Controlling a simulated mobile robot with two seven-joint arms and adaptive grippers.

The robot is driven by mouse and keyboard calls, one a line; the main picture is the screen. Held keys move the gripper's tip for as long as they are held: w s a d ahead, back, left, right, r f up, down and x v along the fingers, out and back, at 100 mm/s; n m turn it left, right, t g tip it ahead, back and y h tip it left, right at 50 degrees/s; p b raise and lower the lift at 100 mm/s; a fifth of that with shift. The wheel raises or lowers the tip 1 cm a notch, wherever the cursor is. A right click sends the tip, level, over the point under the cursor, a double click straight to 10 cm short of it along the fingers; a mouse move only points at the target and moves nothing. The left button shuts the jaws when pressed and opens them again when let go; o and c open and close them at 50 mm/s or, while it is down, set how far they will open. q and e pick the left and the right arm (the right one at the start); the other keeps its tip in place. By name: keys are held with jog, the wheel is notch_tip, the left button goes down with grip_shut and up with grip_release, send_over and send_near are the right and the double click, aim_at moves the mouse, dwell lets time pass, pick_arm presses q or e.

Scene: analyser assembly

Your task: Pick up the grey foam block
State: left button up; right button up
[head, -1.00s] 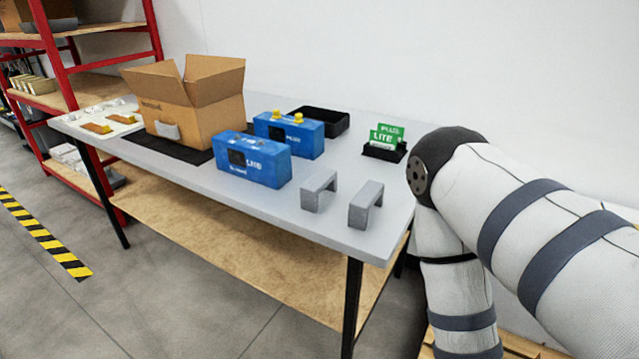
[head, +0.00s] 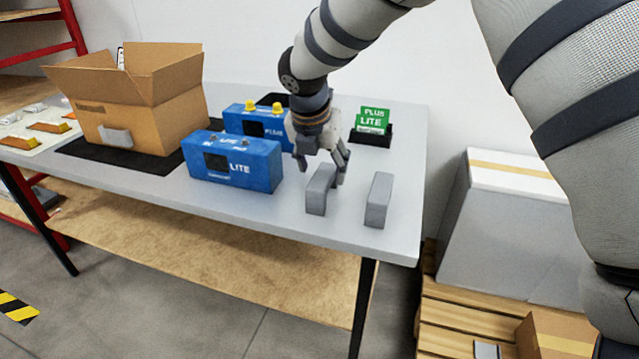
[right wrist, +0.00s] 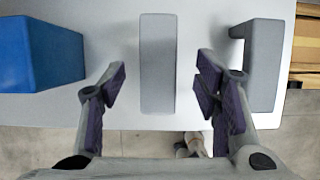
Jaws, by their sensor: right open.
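Two grey foam blocks stand near the front right edge of the table. The left grey foam block (head: 320,189) is under my right gripper (head: 322,165); the right grey foam block (head: 378,200) stands apart from it. In the right wrist view, the left block (right wrist: 158,62) lies between the two purple-padded fingers of my right gripper (right wrist: 160,78), with a gap on each side. The gripper is open and empty. The other block (right wrist: 263,65) is to the right, outside the fingers. My left gripper is not in view.
The blue LITE unit (head: 232,163) stands left of the blocks, with the blue PLUS unit (head: 245,122) behind it. Green cards (head: 372,120) stand in a black holder behind. An open cardboard box (head: 150,115) is on the left. The table (head: 260,216) ends just in front.

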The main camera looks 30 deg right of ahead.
aim_at(321, 178)
jog(key=x, duration=0.4)
jog(key=shift+s+a+f, duration=0.2)
jog(key=shift+a+f, duration=0.05)
jog(key=shift+f, duration=0.15)
jog(key=shift+w+d+f, duration=0.1)
jog(key=shift+w+f, duration=0.1)
jog(key=shift+f, duration=0.1)
jog(key=shift+r, duration=0.1)
jog(key=c, duration=1)
jog(key=shift+c, duration=0.2)
